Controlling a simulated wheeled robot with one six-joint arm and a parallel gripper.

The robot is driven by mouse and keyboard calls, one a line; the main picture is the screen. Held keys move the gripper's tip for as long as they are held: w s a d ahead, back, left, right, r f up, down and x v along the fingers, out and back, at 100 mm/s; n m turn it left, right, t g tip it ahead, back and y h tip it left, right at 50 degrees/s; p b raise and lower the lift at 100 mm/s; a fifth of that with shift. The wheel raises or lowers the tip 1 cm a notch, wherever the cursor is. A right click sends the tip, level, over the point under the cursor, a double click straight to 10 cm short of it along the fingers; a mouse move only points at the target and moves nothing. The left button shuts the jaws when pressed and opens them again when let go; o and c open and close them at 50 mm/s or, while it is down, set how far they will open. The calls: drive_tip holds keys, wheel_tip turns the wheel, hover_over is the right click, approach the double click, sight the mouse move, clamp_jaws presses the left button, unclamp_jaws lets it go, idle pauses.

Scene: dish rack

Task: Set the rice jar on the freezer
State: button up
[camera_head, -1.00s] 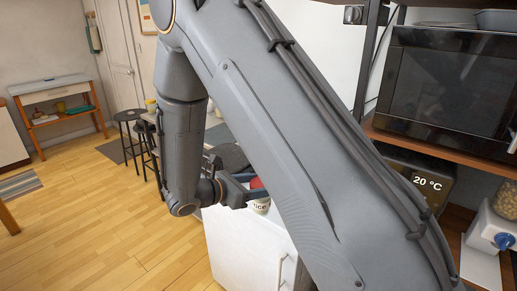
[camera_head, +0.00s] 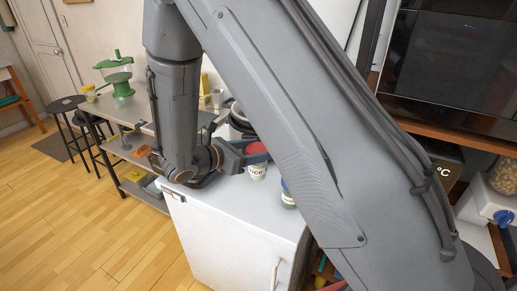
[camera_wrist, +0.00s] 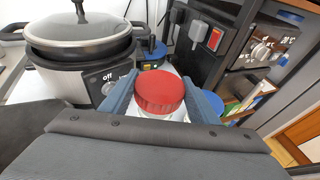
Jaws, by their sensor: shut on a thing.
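The rice jar (camera_head: 257,172) has a red lid and a pale label with partly visible lettering. My gripper (camera_head: 254,156) is shut on it near the lid. In the wrist view the red lid (camera_wrist: 160,92) sits between the two blue-grey fingers, and the jar body is mostly hidden below it. The freezer (camera_head: 235,232) is a white box with a handle on its front. The jar is upright over the back part of its white top; I cannot tell whether its base touches. My arm hides part of the freezer's right side.
A jar with a blue lid (camera_head: 288,197) stands on the freezer just right of the rice jar. A cooker with a glass lid (camera_wrist: 85,60) is close by on the left in the wrist view. A shelf with a microwave (camera_head: 450,65) is at the right. The freezer's front top is clear.

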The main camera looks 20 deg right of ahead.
sight(258, 167)
drive_tip(key=shift+f+b, duration=1.45)
drive_tip(key=shift+f, duration=1)
drive_tip(key=shift+f, duration=0.2)
drive_tip(key=shift+f+b, duration=0.4)
drive_tip(key=shift+f, duration=0.15)
drive_tip(key=shift+f, duration=0.25)
drive_tip(key=o, duration=1.9)
drive_tip(key=b+v, duration=0.2)
drive_tip(key=v, duration=0.5)
drive_tip(key=shift+s+a+r, duration=0.1)
drive_tip(key=shift+a+r, duration=0.05)
drive_tip(key=shift+a, duration=0.25)
drive_tip(key=shift+c, duration=0.7)
